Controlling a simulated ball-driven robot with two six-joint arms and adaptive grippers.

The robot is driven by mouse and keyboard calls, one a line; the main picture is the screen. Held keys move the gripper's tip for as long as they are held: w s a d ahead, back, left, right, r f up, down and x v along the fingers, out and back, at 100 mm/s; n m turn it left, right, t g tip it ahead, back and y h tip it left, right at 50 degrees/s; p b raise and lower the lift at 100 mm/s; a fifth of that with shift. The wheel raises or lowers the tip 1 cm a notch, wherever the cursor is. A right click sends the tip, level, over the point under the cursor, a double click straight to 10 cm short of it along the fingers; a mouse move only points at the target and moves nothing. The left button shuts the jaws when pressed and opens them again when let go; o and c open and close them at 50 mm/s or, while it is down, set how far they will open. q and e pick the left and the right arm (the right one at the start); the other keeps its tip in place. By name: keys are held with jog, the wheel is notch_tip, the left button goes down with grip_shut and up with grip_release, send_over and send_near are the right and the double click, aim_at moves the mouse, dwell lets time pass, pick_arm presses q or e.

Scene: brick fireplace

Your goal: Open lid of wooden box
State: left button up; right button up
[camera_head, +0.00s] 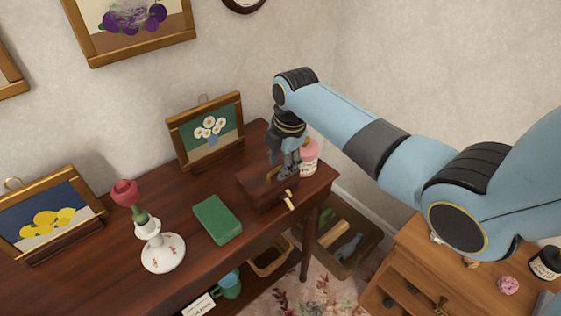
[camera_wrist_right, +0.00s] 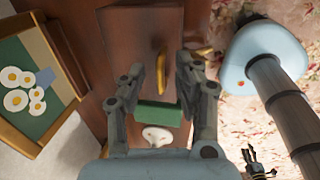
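The wooden box (camera_head: 258,192) is dark reddish brown and stands near the right end of the dark wooden table. Its lid looks closed. A curved gold handle shows on top in the wrist view (camera_wrist_right: 160,65), where the box (camera_wrist_right: 128,50) lies beyond my fingers. My right gripper (camera_head: 287,168) points down over the box's right part; the wrist view shows its two fingers (camera_wrist_right: 172,75) apart with nothing held.
A green book (camera_head: 217,219) lies left of the box, and a white vase (camera_head: 160,247) with a rose stands further left. A pink bottle (camera_head: 308,157) stands right behind the gripper. A framed flower picture (camera_head: 208,131) is behind. A wooden cabinet (camera_head: 425,262) stands at right.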

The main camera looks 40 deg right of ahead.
grip_shut()
dwell(0.4)
jog(key=shift+w+d+r, duration=0.1)
